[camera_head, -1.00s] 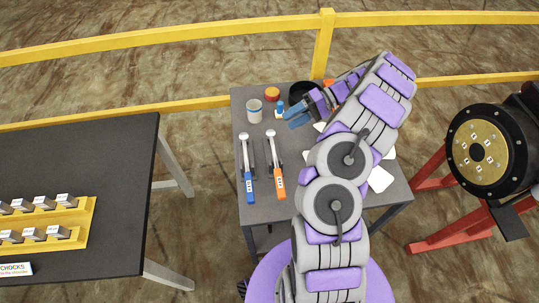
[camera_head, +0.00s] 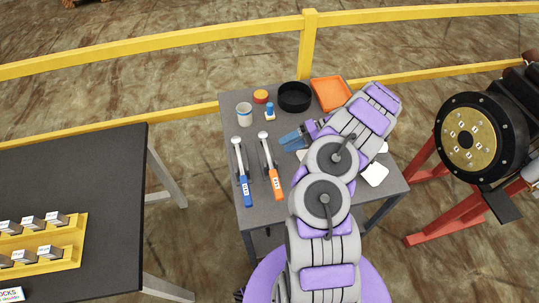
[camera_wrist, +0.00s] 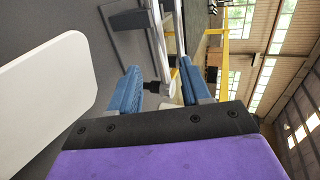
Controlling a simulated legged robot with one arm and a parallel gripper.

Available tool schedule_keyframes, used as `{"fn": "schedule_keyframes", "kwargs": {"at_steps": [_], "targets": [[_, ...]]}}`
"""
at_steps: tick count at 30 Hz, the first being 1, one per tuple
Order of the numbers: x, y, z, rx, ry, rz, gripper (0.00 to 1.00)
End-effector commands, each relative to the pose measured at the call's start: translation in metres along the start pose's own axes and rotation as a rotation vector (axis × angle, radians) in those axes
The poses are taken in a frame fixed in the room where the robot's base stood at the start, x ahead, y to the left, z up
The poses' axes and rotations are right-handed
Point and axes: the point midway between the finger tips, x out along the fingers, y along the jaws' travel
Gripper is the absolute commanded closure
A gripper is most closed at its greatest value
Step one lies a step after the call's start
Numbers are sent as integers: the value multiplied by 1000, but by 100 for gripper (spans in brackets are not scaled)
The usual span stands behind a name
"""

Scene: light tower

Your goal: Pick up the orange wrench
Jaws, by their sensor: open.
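The orange wrench (camera_head: 277,184) lies on the small grey table, its orange handle toward me and its silver head toward the back. A blue wrench (camera_head: 246,188) lies parallel to its left. My gripper (camera_head: 290,141), with blue fingers, is just right of the orange wrench's head end, apart from it in the picture. In the wrist view my gripper (camera_wrist: 160,86) is open, its two fingers apart. Beyond the fingers a long silver shaft with a dark end shows; I cannot tell which wrench it is.
A white cup (camera_head: 244,115), a small orange-lidded jar (camera_head: 261,97), a blue-topped item (camera_head: 270,113), a black bowl (camera_head: 295,97) and an orange tray (camera_head: 331,94) stand at the table's back. White pieces (camera_head: 374,174) lie right. A dark table (camera_head: 115,190) is left.

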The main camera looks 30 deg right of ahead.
Motion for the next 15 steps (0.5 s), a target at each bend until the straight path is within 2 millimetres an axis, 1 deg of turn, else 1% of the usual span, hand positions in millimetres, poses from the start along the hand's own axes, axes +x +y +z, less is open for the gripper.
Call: {"fn": "schedule_keyframes", "kwargs": {"at_steps": [1,3,6,9,15], "targets": [[12,-1,1,0,-3,-4,53],[23,0,1,-1,-3,-3,53],[36,1,0,0,-3,-4,53],[43,3,-1,2,-1,-6,53],[51,4,-1,2,-1,-6,53]]}}
